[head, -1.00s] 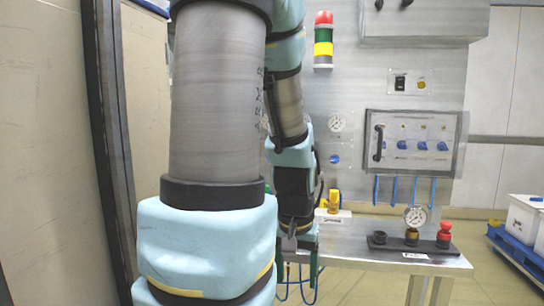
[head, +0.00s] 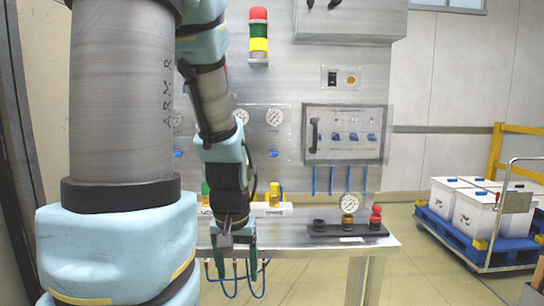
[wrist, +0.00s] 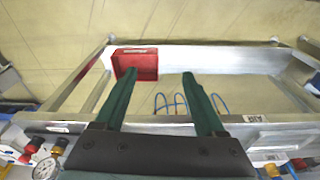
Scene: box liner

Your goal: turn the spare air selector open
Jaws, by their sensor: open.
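My gripper (head: 232,258) hangs in front of the bench in the head view, pointing down, with its two green fingers apart and nothing between them. The same open fingers (wrist: 160,76) show in the wrist view. On the upright steel panel, a framed box with a black handle (head: 314,136) holds a row of blue knobs (head: 353,137), up and right of my gripper. One blue knob (head: 273,153) sits under a gauge (head: 274,117), partly beside my arm. Labels are too small to read, so I cannot tell which knob is the spare air selector.
The steel bench (head: 290,238) carries a black block (head: 338,231) with a gauge and red knob, and yellow fittings (head: 275,194). Blue hoses (head: 236,284) hang below. A red bin (wrist: 135,64) shows in the wrist view. A cart of white boxes (head: 475,214) stands right.

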